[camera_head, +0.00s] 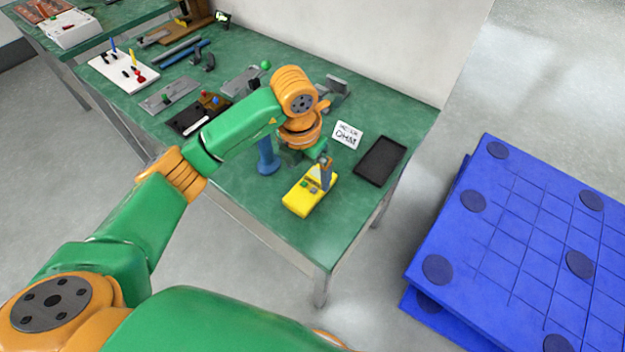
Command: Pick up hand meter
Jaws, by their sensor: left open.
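The hand meter (299,203) is a yellow box with small buttons, lying on the green table near its front right corner. My left arm reaches in from the left, and my left gripper (326,166) is over the far end of the meter. The gripper is open, with a finger close to the meter's top. I cannot tell whether it touches. The rest of the gripper is partly hidden behind my wrist. My right gripper is not in view.
On the green table (262,232), a black tray (380,161) and a white lettered card (347,135) lie right of the gripper. A blue post (267,158) stands to its left. Tools and plates crowd the table's left part. Blue pallets (520,240) stand on the floor at right.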

